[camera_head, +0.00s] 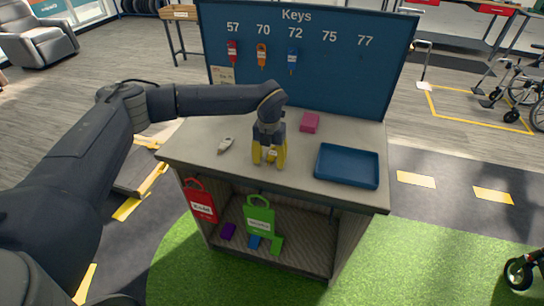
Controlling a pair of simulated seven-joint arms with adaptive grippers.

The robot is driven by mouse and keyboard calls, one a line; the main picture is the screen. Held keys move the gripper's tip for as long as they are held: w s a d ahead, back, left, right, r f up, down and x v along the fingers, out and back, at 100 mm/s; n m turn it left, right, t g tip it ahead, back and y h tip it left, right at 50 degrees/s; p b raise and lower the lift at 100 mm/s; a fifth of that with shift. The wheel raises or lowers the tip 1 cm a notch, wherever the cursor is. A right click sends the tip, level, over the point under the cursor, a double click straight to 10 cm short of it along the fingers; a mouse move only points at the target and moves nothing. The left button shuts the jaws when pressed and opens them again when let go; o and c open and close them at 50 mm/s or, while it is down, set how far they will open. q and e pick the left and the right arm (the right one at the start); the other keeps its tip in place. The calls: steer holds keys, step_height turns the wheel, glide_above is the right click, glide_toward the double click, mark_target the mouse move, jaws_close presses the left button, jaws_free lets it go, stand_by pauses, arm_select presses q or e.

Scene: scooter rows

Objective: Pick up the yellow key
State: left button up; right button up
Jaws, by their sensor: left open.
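My left gripper (270,158) comes down over the middle of the grey counter top, its yellow-tipped fingers pointing down and apart. A small yellowish piece with a pale patch shows between the fingers; I cannot tell for sure whether it is the yellow key, as the gripper hides most of it. On the blue key board (340,70) hang a red key (232,50) under 57, an orange key (262,55) under 70 and a blue key (292,60) under 72. I see no key under 75 or 77. My right gripper is not in view.
On the counter (200,140) are a blue tray (347,184) at right, a pink block (309,122) behind the gripper and a small pale object (226,145) at left. Red (201,203) and green (259,218) tags hang at the front, above a shelf with small coloured items.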

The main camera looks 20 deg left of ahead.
mark_target(270, 159)
arm_select(q)
steer(key=c, duration=1)
step_height(270, 159, up, 20)
stand_by(0.5)
